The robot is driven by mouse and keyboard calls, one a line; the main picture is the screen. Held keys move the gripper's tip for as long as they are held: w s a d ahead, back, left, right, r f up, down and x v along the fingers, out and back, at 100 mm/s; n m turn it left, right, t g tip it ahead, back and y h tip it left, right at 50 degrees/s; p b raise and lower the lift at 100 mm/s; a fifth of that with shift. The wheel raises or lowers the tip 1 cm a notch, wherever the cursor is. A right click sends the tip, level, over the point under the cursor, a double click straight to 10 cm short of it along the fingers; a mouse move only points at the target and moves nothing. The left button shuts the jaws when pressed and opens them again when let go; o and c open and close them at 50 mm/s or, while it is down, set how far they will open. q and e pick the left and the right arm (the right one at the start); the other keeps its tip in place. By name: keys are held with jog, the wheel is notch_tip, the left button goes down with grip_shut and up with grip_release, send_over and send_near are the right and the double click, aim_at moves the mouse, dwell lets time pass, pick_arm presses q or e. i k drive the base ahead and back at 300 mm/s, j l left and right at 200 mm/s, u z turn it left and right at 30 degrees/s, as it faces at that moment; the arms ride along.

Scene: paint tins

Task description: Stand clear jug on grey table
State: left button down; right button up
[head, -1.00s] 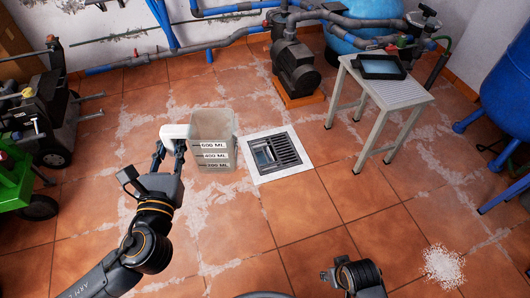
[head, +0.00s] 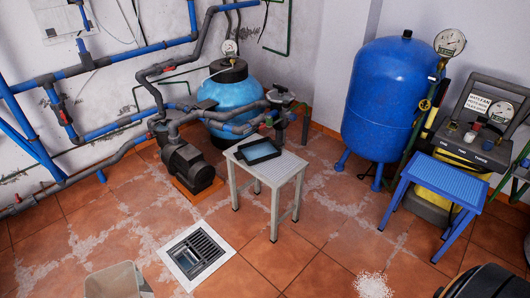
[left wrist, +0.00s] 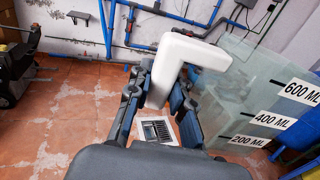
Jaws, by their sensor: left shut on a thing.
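The clear jug shows large at the right of the left wrist view (left wrist: 248,95), with marks reading 200, 400 and 600 ML. Its white handle (left wrist: 188,52) is between the fingers of my left gripper (left wrist: 162,98), which is shut on it. In the head view only the upper part of the jug (head: 108,281) shows at the bottom left edge. Its base is hidden, so I cannot tell its height over the floor. The grey table (head: 287,166) stands beyond it to the right, with a black tray (head: 259,151) on its top. My right gripper is not in view.
A floor drain (head: 197,253) lies between jug and table. A blue table (head: 444,180) is at the right, by a yellow-black machine (head: 487,125). A white spill (head: 372,285) lies in front.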

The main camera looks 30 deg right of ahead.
aim_at(283, 173)
jog(key=i+l, duration=0.1)
jog(key=l, duration=0.45)
jog(key=i+l, duration=0.15)
jog(key=l, duration=0.35)
jog(key=i+l, duration=0.1)
jog(key=l, duration=0.45)
jog(key=i+l, duration=0.1)
jog(key=l, duration=0.45)
jog(key=i+l, duration=0.15)
jog(key=l, duration=0.35)
jog(key=i+l, duration=0.1)
jog(key=l, duration=0.45)
jog(key=i+l, duration=0.1)
jog(key=l, duration=0.45)
jog(key=i+j+u, duration=0.05)
